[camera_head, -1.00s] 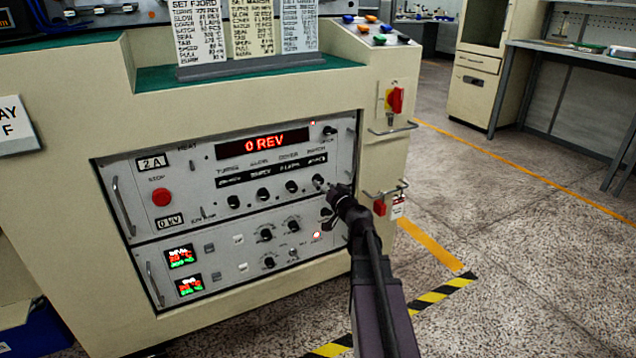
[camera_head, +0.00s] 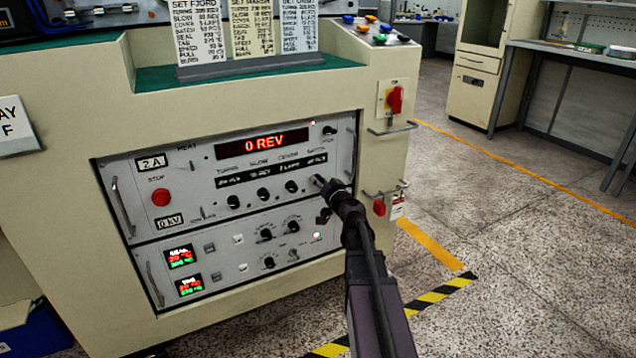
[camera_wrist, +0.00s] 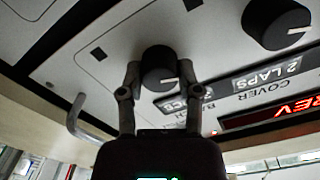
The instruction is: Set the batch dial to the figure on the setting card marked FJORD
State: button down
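The batch dial (camera_wrist: 160,68) is a round black knob with a white pointer mark, in the middle of the wrist view. In the head view my gripper covers it, at the right end of the upper dial row. My gripper (camera_head: 319,181) is at the dial, and in the wrist view its two fingertips (camera_wrist: 160,72) stand on either side of the knob. They are very close to its sides; whether they press on it I cannot tell. The FJORD card (camera_head: 200,35) stands leftmost on the ledge; its batch figure is too small to read. The batch readout is partly hidden by a finger.
The red display (camera_head: 264,143) reads 0 REV. The cover dial (camera_head: 291,186) is just left of the batch dial, with 2 LAPS above it. A metal handle (camera_wrist: 75,118) lies beside the dial. A red switch (camera_head: 396,99) and guard bars are on the right.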

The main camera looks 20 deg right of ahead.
jog(key=shift+a, duration=0.35)
jog(key=shift+d, duration=0.25)
jog(key=shift+m, duration=0.3)
jog(key=m, duration=0.3)
jog(key=shift+w+d+m, duration=0.1)
jog(key=shift+d+m, duration=0.05)
jog(key=shift+m, duration=0.25)
jog(key=m, duration=0.3)
jog(key=shift+m, duration=0.3)
jog(key=shift+f+m, duration=0.1)
jog(key=shift+m, duration=1.9)
jog(key=shift+d, duration=0.1)
